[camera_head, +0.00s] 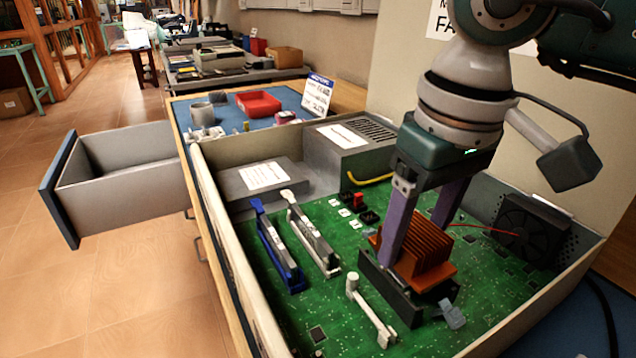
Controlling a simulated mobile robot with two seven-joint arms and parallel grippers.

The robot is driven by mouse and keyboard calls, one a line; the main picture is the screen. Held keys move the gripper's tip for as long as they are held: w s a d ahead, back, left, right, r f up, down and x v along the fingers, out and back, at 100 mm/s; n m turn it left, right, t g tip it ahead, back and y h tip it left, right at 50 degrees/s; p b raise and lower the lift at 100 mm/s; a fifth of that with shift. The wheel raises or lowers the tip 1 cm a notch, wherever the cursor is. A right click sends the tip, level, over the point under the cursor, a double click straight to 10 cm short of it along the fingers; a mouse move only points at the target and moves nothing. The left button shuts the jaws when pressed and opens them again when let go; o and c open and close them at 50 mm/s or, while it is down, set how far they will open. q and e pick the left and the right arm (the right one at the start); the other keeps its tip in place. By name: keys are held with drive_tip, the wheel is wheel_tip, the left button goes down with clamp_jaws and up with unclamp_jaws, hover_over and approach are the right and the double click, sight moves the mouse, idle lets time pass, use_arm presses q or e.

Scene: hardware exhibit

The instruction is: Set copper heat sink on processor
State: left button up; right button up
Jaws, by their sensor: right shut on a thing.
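The copper heat sink (426,254) is an orange-brown finned block on the green circuit board (340,258), at the lower right of the head view. My right gripper (412,235) points down with its two purple fingers on either side of the heat sink, and it is shut on it. The heat sink sits at or just above a black socket frame (392,291); I cannot tell whether it touches. The processor is hidden under it. My left gripper is not in view.
The open case has raised walls (236,268). Blue (277,245) and white (314,238) slots, a white lever (370,310), a grey power supply (350,140) and a black fan (528,232) stand around the socket. An open drawer (120,170) juts out left.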

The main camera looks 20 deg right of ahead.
idle(0.6)
drive_tip(key=shift+f+b, duration=0.8)
drive_tip(key=shift+b, duration=0.1)
idle(0.8)
drive_tip(key=o, duration=1.1)
drive_tip(key=shift+c, duration=0.2)
drive_tip(key=shift+r, duration=0.2)
drive_tip(key=shift+r, duration=0.4)
drive_tip(key=shift+p, duration=0.3)
drive_tip(key=shift+r+p, duration=2)
drive_tip(key=shift+r, duration=1.05)
